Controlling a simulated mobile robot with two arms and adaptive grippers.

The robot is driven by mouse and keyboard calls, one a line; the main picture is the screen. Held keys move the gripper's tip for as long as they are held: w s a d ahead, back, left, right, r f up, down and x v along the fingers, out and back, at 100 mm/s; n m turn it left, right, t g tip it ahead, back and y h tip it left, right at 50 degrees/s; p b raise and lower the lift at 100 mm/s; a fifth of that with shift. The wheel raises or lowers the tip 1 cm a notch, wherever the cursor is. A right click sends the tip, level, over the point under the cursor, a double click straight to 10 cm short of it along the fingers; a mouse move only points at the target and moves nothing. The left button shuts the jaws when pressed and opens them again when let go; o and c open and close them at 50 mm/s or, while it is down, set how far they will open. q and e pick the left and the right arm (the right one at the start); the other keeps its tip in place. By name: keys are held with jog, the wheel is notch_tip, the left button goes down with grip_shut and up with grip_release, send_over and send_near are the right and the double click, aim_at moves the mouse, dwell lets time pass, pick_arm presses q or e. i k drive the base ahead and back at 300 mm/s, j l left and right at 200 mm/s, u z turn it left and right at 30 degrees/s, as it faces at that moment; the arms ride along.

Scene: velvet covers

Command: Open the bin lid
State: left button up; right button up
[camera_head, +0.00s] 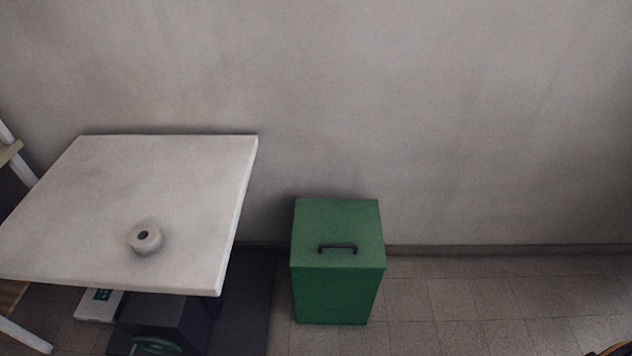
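A green bin (336,298) stands on the floor against the wall, a little right of the middle of the view. Its flat green lid (338,220) is closed on top. A dark bar handle (337,248) sits on the lid near its front edge. Neither of my grippers shows in the view, so nothing is seen touching the bin or its handle.
A dark box (168,320) and a white item (97,306) are under the table.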

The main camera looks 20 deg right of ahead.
aim_at(327, 234)
jog(key=i+l, duration=0.15)
jog(key=l, duration=0.3)
jog(key=i+l, duration=0.1)
jog(key=l, duration=0.3)
jog(key=i+l, duration=0.15)
jog(key=l, duration=0.3)
jog(key=i+l, duration=0.15)
jog(key=l, duration=0.3)
jog(key=u, duration=0.05)
